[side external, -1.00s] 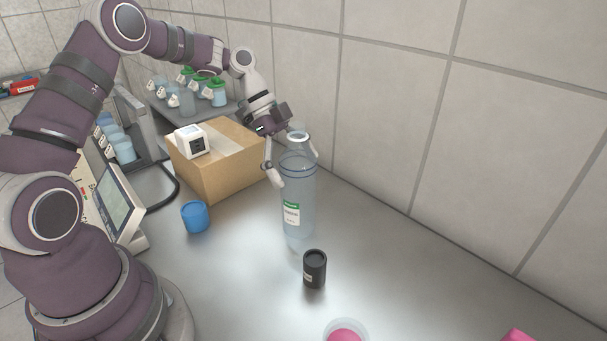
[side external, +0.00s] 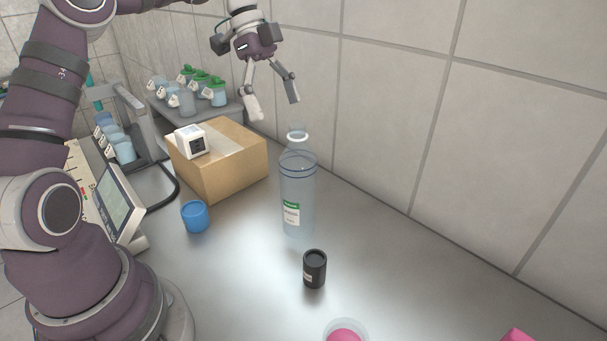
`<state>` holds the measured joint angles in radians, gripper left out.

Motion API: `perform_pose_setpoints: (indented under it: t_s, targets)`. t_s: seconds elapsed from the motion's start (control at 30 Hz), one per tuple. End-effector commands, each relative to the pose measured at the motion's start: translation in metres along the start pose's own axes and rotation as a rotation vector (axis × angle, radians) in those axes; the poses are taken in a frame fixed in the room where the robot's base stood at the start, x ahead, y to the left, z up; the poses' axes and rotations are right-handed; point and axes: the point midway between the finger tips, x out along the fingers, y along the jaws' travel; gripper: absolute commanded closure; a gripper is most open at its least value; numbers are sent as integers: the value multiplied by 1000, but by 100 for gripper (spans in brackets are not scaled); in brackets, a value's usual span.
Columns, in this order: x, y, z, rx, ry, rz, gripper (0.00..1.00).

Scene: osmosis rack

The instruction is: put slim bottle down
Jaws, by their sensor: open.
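The slim bottle (side external: 297,192) is tall and clear, with a green and white label and dark rings near its shoulder. It stands upright on the grey metal table (side external: 400,285), close to the tiled wall. My gripper (side external: 274,110) is open and empty, with its fingers pointing down. It hangs above and a little to the left of the bottle's white-ringed mouth, apart from it.
A cardboard box (side external: 235,170) with a small white cube-shaped device (side external: 192,141) on it stands left of the bottle. A blue cup (side external: 195,216) and a black canister (side external: 314,268) stand nearby. Several green-capped bottles are behind. The table's right side is mostly clear.

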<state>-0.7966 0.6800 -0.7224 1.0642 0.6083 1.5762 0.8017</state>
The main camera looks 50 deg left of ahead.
Motion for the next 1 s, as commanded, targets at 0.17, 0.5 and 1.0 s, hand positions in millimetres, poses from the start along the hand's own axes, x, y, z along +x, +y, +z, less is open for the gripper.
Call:
perform_pose_setpoints:
  t_s: [0.17,0.5,1.0]
  targets:
    - [15,54,-30,-325,-215,-148,8]
    - [14,122,16,-995,56,-607,8]
    - [19,127,26,-1082,133,-628,8]
